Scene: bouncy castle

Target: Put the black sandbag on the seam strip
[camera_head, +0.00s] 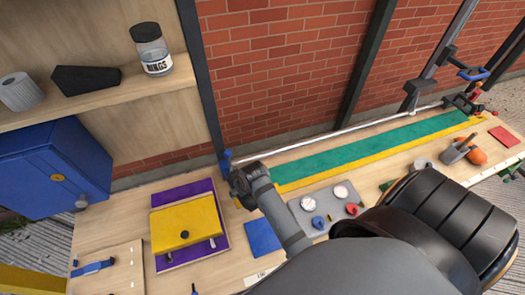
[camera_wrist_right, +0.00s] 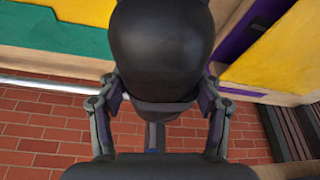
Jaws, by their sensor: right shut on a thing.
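A dark, rounded bag, which I take to be the black sandbag (camera_wrist_right: 160,48), sits between the fingers of my right gripper (camera_wrist_right: 160,98) in the right wrist view. The fingers press on it from both sides. In the head view I cannot make out the bag; my own arm covers much of the bench. The long green band with a yellow edge looks like the seam strip (camera_head: 385,147); it lies along the back of the bench. Its green part also shows at the upper left of the right wrist view (camera_wrist_right: 45,32). My left gripper is not in view.
A yellow pouch (camera_head: 186,226) lies on a purple mat (camera_head: 164,258), left of my arm. A white pole (camera_head: 330,127) runs behind the strip. A shelf (camera_head: 110,105) holds a jar (camera_head: 151,50) and a black wedge (camera_head: 85,80).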

